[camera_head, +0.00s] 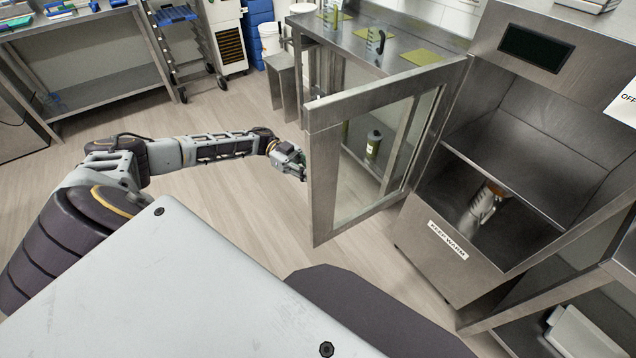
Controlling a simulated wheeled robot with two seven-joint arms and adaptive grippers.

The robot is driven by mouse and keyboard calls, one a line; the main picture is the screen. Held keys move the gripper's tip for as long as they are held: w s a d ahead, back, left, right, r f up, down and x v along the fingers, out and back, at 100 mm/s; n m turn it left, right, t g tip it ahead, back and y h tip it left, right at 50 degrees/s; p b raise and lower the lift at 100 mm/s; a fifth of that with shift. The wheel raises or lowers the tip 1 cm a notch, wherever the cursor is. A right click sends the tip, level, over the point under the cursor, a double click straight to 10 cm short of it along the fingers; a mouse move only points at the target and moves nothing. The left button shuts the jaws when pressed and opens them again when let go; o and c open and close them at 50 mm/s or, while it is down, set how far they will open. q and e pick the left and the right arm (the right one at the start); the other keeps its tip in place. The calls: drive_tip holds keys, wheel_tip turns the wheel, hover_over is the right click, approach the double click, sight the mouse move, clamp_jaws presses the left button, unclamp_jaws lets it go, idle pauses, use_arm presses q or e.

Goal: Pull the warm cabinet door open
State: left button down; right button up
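The warm cabinet (432,262), steel with a "KEEP WARM" label (448,240), stands at the right. Its glass-paned, steel-framed door (322,190) stands swung wide open, out to the left of the cabinet. The cabinet's inside is exposed, and a grey object with an orange-brown part (482,208) stands in it. My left gripper (302,172) is at the outer face of the door, by its free left edge. The fingertips are partly hidden against the door, so I cannot tell whether they grip a handle. My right gripper is out of view.
A wheeled rack (185,50) and steel bench (95,85) stand at the back left. The floor left of the door is clear.

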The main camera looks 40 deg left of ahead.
use_arm(q)
drive_tip(key=shift+a, duration=0.35)
drive_tip(key=shift+f, duration=0.1)
drive_tip(key=c, duration=1.4)
unclamp_jaws()
drive_tip(key=shift+o, duration=0.2)
drive_tip(key=w+a, duration=0.1)
drive_tip(key=a, duration=1.1)
